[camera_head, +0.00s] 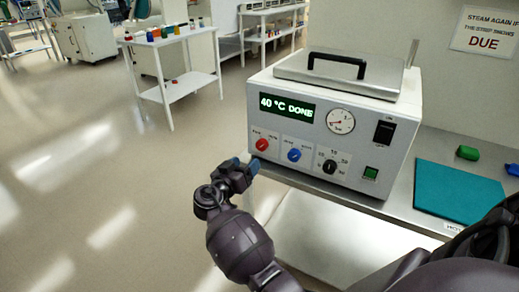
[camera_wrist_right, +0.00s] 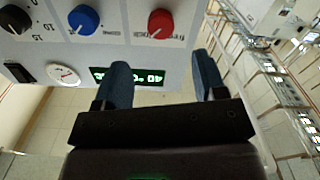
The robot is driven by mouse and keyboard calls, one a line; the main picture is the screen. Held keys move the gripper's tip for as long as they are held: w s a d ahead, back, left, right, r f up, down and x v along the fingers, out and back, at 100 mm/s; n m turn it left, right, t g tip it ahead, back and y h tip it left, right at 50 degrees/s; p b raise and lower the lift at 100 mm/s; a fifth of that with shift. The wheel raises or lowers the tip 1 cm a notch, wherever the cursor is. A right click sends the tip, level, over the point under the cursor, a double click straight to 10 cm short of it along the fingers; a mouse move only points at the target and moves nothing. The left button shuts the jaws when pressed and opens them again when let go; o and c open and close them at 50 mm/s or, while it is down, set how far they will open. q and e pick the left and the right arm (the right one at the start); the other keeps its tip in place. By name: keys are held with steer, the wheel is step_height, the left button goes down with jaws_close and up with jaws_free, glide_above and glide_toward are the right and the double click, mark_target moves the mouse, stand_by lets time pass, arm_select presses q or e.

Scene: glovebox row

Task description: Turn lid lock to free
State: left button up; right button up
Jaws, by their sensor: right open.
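A white benchtop steriliser (camera_head: 405,150) stands on a metal table, its display (camera_head: 287,106) reading "40 °C DONE". Its grey lid (camera_head: 340,72) with a black handle is down. On the front are a red knob (camera_head: 262,144), a blue knob (camera_head: 294,155) and a black knob (camera_head: 329,166). My right gripper (camera_head: 243,165) is open just left of and below the red knob. In the right wrist view the blue-tipped fingers (camera_wrist_right: 162,68) are apart and empty, with the red knob (camera_wrist_right: 161,24) beyond the gap. My left gripper is not in view.
A dial gauge (camera_head: 341,121), a black switch (camera_head: 384,132) and a green button (camera_head: 370,173) share the front panel. A teal mat (camera_head: 458,190) and a green object (camera_head: 467,152) lie at right. Open floor (camera_head: 80,180) is at left.

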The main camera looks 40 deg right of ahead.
mark_target(260, 148)
steer(key=x, duration=0.9)
steer(key=shift+w+d, duration=0.15)
steer(key=shift+d, duration=0.05)
steer(key=c, duration=0.9)
